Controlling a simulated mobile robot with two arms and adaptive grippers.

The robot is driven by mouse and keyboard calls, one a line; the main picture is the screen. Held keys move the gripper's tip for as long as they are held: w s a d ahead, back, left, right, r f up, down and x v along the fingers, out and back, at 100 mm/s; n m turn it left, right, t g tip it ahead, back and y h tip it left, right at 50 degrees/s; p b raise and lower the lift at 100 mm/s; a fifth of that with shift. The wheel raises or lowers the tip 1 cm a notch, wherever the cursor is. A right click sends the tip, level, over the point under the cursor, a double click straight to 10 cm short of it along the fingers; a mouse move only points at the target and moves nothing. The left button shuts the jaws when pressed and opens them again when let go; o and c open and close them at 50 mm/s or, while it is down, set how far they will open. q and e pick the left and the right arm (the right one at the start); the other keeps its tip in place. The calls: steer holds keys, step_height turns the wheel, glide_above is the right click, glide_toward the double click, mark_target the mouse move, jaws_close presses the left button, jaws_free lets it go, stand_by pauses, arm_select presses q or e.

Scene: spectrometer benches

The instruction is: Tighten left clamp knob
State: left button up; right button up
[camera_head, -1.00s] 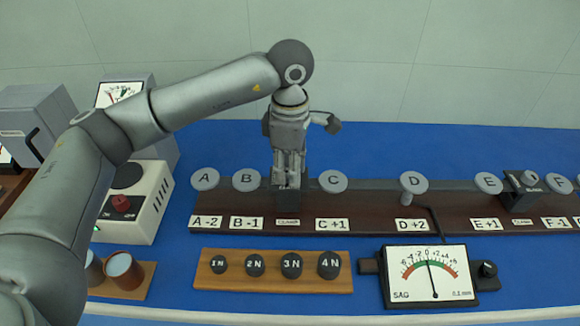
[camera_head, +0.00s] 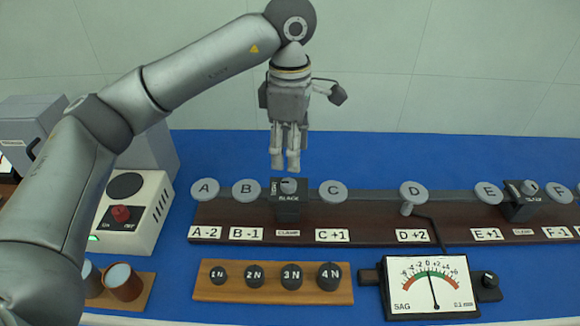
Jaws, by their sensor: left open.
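The left clamp (camera_head: 287,212) is a black block on the dark brown rail (camera_head: 365,232), between discs B and C. Its grey round knob (camera_head: 289,186) is on top, with a dark pointer mark. Small lettering on the block's front seems to read SLACK. My left gripper (camera_head: 285,168) points straight down just above the knob, open and empty, its fingertips apart from it. A second black clamp (camera_head: 517,212) with a grey knob (camera_head: 529,187) sits farther right, between discs E and F. My right gripper does not show.
Lettered grey discs, such as C (camera_head: 333,191) and D (camera_head: 414,190), stand along the rail. In front are a wooden holder (camera_head: 222,294) with several dark weights and a SAG dial gauge (camera_head: 428,284). A box with a red knob (camera_head: 121,213) stands left.

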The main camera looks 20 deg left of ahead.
arm_select(q)
step_height(320, 180, up, 4)
stand_by(0.5)
